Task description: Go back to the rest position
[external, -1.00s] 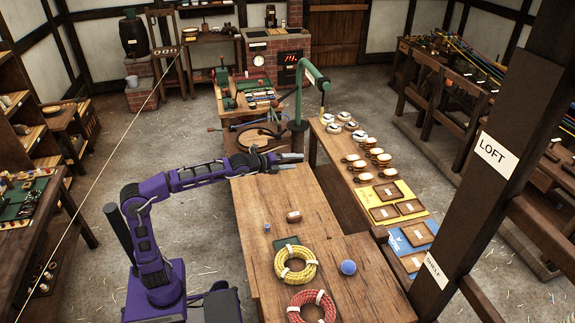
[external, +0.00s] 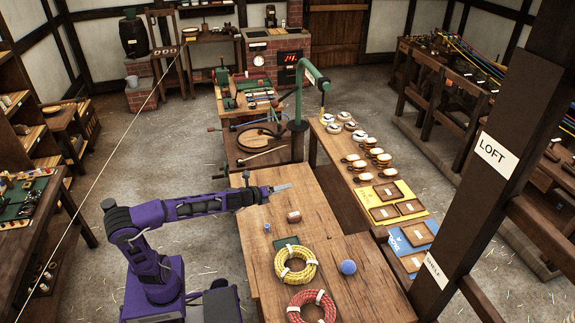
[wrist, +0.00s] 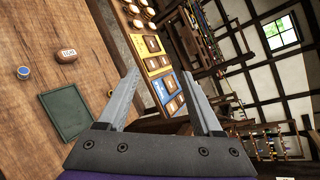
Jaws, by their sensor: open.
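My gripper (external: 281,188) is at the end of my purple arm, above the far left part of the wooden workbench (external: 325,205). In the wrist view its two grey fingers (wrist: 165,95) stand wide apart with nothing between them. The gripper is apart from the objects on the bench. A small brown labelled block (external: 294,216) lies on the bench in front of it and also shows in the wrist view (wrist: 67,57). A dark green tray or mat (external: 286,242) lies closer to the camera.
Small trays on yellow and blue mats (external: 427,229) stand on the table to the right. A dark post (external: 500,130) rises at the right.

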